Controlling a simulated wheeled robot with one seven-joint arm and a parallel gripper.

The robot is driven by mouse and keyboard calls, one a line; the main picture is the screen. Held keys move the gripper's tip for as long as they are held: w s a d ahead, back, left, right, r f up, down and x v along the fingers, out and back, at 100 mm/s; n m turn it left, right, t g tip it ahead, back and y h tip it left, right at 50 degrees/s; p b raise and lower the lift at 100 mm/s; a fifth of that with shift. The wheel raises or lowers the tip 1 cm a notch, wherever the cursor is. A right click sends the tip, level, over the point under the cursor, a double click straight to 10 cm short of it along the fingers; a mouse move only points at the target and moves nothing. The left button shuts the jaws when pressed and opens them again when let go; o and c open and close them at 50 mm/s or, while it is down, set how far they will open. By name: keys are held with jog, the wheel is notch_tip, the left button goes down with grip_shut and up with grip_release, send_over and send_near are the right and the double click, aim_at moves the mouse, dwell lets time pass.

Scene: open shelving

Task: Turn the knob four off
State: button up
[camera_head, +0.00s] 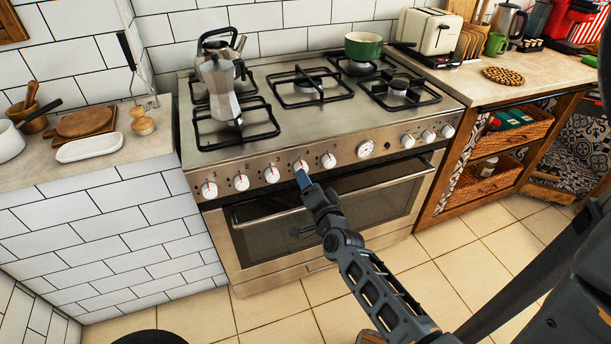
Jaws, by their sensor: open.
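The stove's steel front panel carries a row of white knobs with red marks. The fourth knob from the left (300,165) shows just above the tip of my gripper (303,179). My gripper is open, with its bluish fingers pointing up at this knob. They overlap its lower edge in the picture, and I cannot tell whether they touch it. The third knob (271,174) and fifth knob (328,160) stand on either side, clear of my gripper. The knob's exact turn angle is too small to read.
A round dial (365,149) and more knobs sit to the right. The oven door handle (330,194) runs below the panel, behind my arm. A moka pot (219,85) and a green pot (363,46) stand on the stovetop. The tiled floor in front is mostly clear.

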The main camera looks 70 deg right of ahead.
jog(key=v, duration=0.2)
jog(key=shift+s+a, duration=0.2)
dwell(0.4)
jog(key=s+a+r+n+t+y, duration=0.25)
jog(key=a+n, duration=0.25)
jog(key=a, duration=0.5)
jog(key=s+a+r+n+t+y, duration=0.1)
jog(key=s+a+n+y, duration=0.3)
jog(key=a, duration=0.6)
jog(key=s+a+r+n+y, duration=0.7)
jog(key=s+a+r+n, duration=0.4)
jog(key=a+r+n, duration=0.1)
jog(key=shift+a+r+n, duration=0.3)
jog(key=shift+a+r, duration=0.5)
jog(key=shift+s+t, duration=0.1)
jog(key=shift+t, duration=0.15)
